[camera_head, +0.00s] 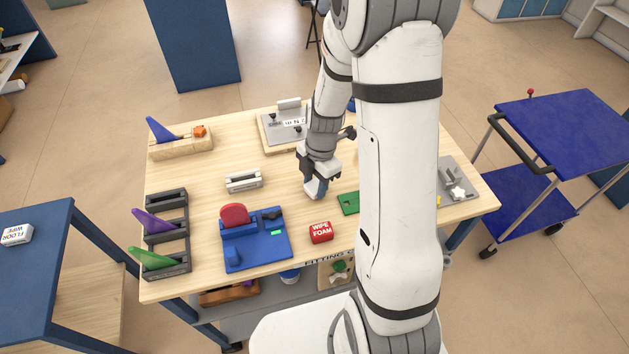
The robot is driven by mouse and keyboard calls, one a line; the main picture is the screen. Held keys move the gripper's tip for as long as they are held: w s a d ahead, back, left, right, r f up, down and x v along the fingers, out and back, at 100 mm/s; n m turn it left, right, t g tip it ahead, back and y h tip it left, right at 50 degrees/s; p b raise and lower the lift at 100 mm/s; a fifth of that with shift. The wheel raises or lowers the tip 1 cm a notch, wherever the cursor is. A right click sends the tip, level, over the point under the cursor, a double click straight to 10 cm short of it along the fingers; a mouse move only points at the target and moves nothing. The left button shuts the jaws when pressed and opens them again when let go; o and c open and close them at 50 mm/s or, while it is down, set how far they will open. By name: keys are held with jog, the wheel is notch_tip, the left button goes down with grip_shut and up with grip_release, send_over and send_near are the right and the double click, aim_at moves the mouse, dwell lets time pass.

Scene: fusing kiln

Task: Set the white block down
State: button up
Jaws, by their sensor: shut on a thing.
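My gripper (317,178) points down over the middle of the wooden table (200,195). It is shut on a small block, the white block (311,190), which shows a whitish face and a bluish side below the fingers. The fingers and wrist hide its upper part. The block is at or just above the table top; I cannot tell whether it touches.
A pale slotted holder (243,181) lies to the left, and a blue fixture (255,245) stands front left. A red wipe-foam box (320,232) and a green board (349,203) are close by. A grey plate (286,126) lies behind.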

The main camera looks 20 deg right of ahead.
jog(key=shift+s, duration=0.1)
jog(key=shift+f, duration=0.2)
jog(key=o, duration=1)
notch_tip(320, 180, up, 12)
jog(key=d, duration=0.1)
jog(key=shift+s+a+r+m+t+h, duration=0.2)
jog(key=shift+s+r+m+t, duration=0.4)
jog(key=shift+s+r+m, duration=2.25)
jog(key=shift+s+a+r+m+t+h, duration=0.2)
jog(key=shift+s+m+t, duration=0.4)
jog(key=shift+s+m, duration=2.7)
jog(key=shift+s+a+r+m+t+h, duration=0.15)
jog(key=shift+s+r+m+t, duration=1)
jog(key=shift+m, duration=4)
